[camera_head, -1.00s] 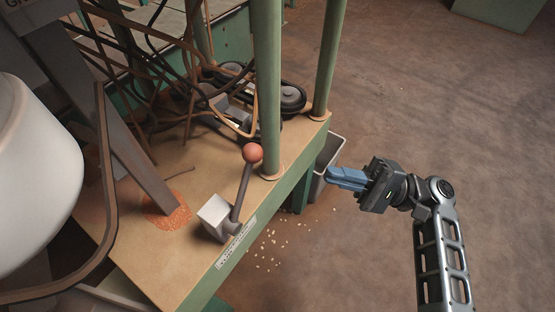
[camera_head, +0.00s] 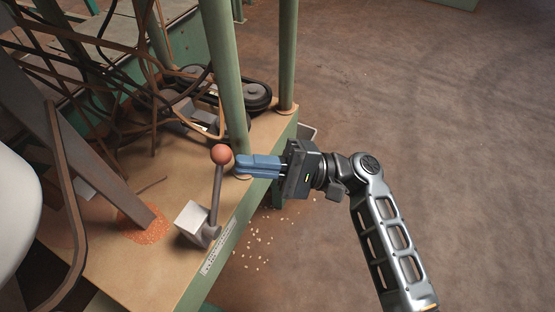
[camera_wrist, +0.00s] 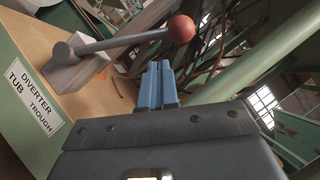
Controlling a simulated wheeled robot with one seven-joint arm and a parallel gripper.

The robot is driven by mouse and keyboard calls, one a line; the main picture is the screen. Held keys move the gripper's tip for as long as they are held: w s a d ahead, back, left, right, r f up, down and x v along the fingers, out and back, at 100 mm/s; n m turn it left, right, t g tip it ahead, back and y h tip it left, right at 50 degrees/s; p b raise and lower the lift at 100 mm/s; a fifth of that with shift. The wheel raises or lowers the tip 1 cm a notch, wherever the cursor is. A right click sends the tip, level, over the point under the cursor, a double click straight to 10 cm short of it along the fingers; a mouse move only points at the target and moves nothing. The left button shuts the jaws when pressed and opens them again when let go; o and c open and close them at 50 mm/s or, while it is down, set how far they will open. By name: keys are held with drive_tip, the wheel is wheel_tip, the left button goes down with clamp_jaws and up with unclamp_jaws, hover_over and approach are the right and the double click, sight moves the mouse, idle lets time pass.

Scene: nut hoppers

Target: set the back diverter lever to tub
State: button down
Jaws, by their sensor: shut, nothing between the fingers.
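The diverter lever (camera_head: 216,190) is a grey rod with a red-orange ball knob (camera_head: 221,154), pivoting on a pale block (camera_head: 192,219) at the table's edge. In the head view the rod stands up with a slight lean to the right. My gripper (camera_head: 238,165) is shut and empty, its blue fingers just right of and slightly below the knob, pointing left. The lever also shows in the wrist view (camera_wrist: 125,41), its knob (camera_wrist: 181,28) beyond the fingertips (camera_wrist: 157,68). I cannot tell whether they touch. A label (camera_wrist: 33,97) reads "DIVERTER TUB TROUGH".
A green post (camera_head: 222,80) rises close behind my fingers, and another post (camera_head: 288,50) stands farther back. Tangled brown hoses (camera_head: 110,75) and a wheeled mechanism (camera_head: 200,105) lie behind. A grey bin (camera_head: 307,132) is partly hidden by my gripper. Nut bits (camera_head: 255,245) are scattered on the floor, which is open at right.

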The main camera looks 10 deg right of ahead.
drive_tip(key=shift+s+a+r, duration=0.65)
drive_tip(key=shift+s+a, duration=0.05)
drive_tip(key=shift+a, duration=0.15)
drive_tip(key=s+a+r+n+g+h+p, duration=0.1)
drive_tip(key=s+a+r+n+h+p, duration=0.2)
drive_tip(key=s+a+n+h+p, duration=0.3)
drive_tip(key=shift+s+a+n+h+p, duration=0.4)
drive_tip(key=shift+s+a+n+p, duration=0.65)
drive_tip(key=shift+s+n, duration=1.1)
drive_tip(key=shift+w+d+f, duration=0.1)
drive_tip(key=shift+d, duration=0.05)
